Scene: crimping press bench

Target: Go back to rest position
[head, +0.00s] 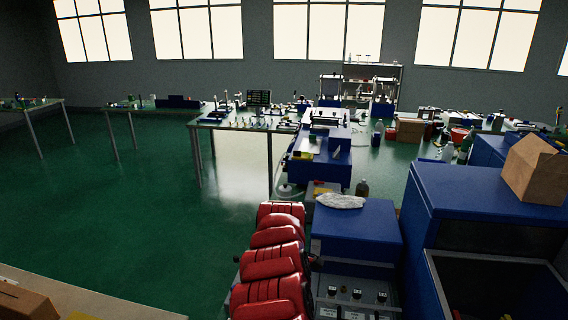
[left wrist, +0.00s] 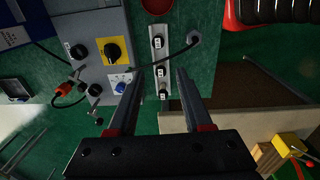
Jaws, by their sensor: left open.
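My left gripper (left wrist: 160,76) is in the left wrist view. Its two dark fingers stand apart with nothing between them. Beyond the fingertips is a strip with black switches (left wrist: 158,68). To the left is a grey control panel (left wrist: 92,22) with a yellow and black rotary knob (left wrist: 112,50) and a blue knob (left wrist: 122,82). I cannot tell how far the fingertips are from the panel. Neither gripper shows in the head view.
A larger blue cabinet (head: 480,195) with a cardboard box (head: 533,170) is at right. Workbenches (head: 240,125) stand farther back. Green floor (head: 130,215) is open at left.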

